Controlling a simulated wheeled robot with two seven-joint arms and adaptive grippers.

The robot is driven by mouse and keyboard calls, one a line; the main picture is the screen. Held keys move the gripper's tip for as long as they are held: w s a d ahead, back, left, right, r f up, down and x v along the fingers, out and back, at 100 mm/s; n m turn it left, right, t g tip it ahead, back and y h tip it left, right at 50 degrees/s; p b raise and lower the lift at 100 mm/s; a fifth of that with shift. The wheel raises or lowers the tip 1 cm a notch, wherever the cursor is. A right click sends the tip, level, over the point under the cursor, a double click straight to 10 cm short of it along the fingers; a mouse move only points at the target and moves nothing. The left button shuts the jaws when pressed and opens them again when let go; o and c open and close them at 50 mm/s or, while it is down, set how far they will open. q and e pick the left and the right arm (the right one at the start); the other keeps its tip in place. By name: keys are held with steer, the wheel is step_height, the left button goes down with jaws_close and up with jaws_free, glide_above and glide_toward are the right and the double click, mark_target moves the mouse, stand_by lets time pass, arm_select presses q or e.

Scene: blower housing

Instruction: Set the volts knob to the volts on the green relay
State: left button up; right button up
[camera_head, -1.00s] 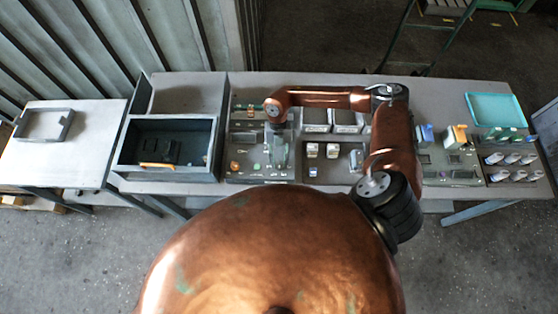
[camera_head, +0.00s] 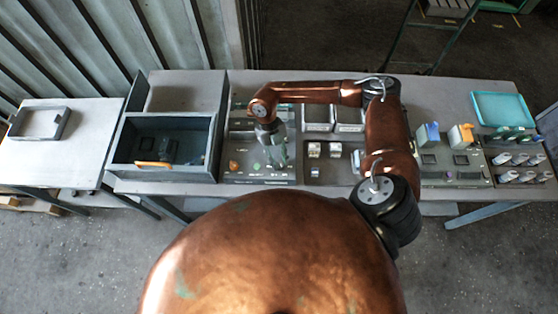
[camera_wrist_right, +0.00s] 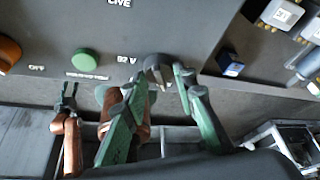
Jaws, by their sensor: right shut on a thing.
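My right gripper (camera_head: 275,160) is over the control panel (camera_head: 239,175) left of the table's middle. In the right wrist view its green fingers (camera_wrist_right: 170,80) are shut on a dark grey round knob (camera_wrist_right: 157,66), beside a printed mark that looks like "92 V". The fingers hide part of the knob, and its pointer cannot be read. Green relay-like parts (camera_head: 505,134) stand at the far right in the head view; their print is too small to read.
A green button (camera_wrist_right: 85,59) and an orange knob (camera_wrist_right: 9,51) near "OFF" sit left on the panel. A blue-topped part (camera_wrist_right: 230,65) lies right of the gripper. An open grey bin (camera_head: 190,172) and a teal tray (camera_head: 505,108) flank the bench.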

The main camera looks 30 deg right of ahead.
steer(key=o, duration=1.1)
steer(key=v, duration=1.2)
